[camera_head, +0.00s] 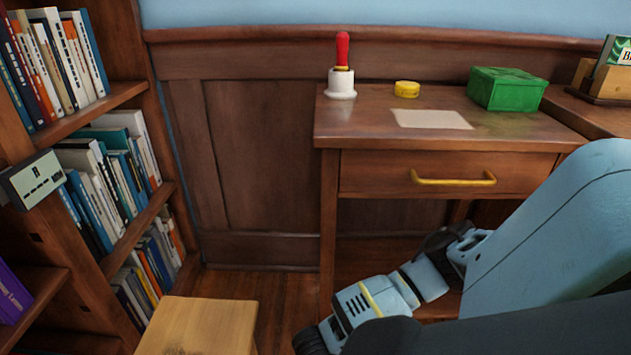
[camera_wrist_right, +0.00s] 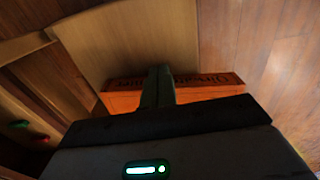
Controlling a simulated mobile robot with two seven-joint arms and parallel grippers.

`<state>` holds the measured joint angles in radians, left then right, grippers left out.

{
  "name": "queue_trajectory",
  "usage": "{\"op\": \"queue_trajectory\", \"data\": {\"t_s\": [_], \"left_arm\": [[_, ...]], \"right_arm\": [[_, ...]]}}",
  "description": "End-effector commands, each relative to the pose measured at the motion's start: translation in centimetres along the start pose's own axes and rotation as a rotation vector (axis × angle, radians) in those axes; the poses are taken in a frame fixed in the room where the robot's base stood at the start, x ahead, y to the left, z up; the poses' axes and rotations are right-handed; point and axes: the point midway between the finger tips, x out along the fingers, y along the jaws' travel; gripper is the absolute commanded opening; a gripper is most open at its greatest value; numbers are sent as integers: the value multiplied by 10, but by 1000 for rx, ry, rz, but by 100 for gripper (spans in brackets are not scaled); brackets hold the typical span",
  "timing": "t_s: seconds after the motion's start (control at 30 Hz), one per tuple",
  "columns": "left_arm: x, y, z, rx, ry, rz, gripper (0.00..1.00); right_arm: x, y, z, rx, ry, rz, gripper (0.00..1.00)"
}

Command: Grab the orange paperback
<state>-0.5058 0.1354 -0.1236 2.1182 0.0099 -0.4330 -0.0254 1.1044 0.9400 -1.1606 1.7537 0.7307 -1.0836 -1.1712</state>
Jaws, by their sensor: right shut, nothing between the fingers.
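An orange paperback (camera_wrist_right: 208,80) shows in the right wrist view, with dark lettering along its edge. It is partly hidden behind my right gripper (camera_wrist_right: 159,72), which is shut with nothing between its fingers. The fingers overlap the middle of the book in the picture; I cannot tell whether they touch it. In the head view my right arm comes in from the right and reaches down to the bottom edge, where its gripper cannot be made out. I cannot pick out this paperback in the head view. My left gripper is not in view.
A bookcase (camera_head: 125,92) full of books stands at the left. A pale wooden stool or box top (camera_head: 200,325) is at the bottom. A desk (camera_head: 365,125) holds a red-handled bell (camera_head: 342,70), a yellow tin (camera_head: 407,89) and a green box (camera_head: 505,90). Some floor between is bare.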

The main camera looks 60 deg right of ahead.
Motion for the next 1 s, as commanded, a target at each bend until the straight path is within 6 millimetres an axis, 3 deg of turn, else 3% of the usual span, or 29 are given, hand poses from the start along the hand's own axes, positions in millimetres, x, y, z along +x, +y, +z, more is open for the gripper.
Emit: {"op": "queue_trajectory", "data": {"t_s": [0.2,0.4,0.8,1.0], "left_arm": [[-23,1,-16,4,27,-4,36],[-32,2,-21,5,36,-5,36],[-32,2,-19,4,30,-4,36],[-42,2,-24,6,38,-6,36]], "right_arm": [[-5,1,-32,0,4,3,0],[-2,0,-48,0,2,2,0],[-1,0,-49,0,2,1,0],[-22,1,-49,0,0,3,0]]}}
